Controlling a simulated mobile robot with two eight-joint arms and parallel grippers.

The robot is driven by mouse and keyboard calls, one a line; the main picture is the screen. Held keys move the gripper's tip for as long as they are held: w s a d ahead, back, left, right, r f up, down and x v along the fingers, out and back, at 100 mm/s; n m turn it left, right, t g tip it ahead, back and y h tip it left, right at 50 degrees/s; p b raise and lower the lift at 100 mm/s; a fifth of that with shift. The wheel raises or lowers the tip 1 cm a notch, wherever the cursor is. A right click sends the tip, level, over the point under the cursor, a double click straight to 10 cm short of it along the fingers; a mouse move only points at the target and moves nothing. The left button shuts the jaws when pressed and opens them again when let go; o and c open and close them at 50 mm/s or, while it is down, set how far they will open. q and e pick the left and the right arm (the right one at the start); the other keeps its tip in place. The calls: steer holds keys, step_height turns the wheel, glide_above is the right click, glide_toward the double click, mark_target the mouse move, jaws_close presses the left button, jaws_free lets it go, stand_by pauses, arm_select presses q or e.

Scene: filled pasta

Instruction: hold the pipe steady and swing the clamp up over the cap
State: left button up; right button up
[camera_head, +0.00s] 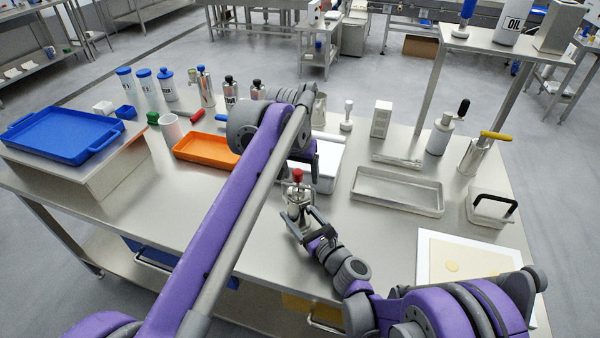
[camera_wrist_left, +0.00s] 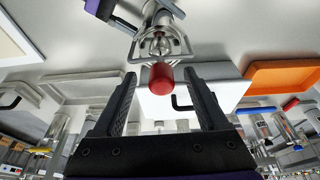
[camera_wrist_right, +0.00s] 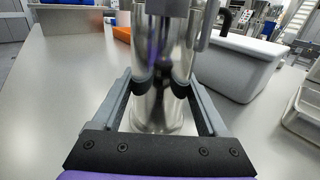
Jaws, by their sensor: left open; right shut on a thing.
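A shiny metal pipe (camera_head: 299,212) stands upright on the steel table in the head view. My right gripper (camera_wrist_right: 162,88) is shut on it, with a dark pad on either side of the pipe (camera_wrist_right: 158,50). A red knob (camera_head: 297,175) sits at the top; the left wrist view shows this red knob (camera_wrist_left: 161,76) on a wire clamp frame (camera_wrist_left: 172,48). My left gripper (camera_wrist_left: 162,88) is open, its fingers on either side of the knob with gaps. The cap is hard to make out, and my left arm hides part of the area behind the pipe.
An orange tray (camera_head: 196,151) and a grey-white bin (camera_head: 327,165) stand behind the pipe. A metal tray (camera_head: 398,208), a press with a black handle (camera_head: 491,209) and a white board (camera_head: 425,262) are to the right. Bare table lies left of the pipe.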

arm_select(q)
steer(key=shift+r, duration=0.15)
stand_by(0.4)
steer(key=shift+r, duration=3.35)
arm_select(e)
steer(key=shift+r, duration=0.2)
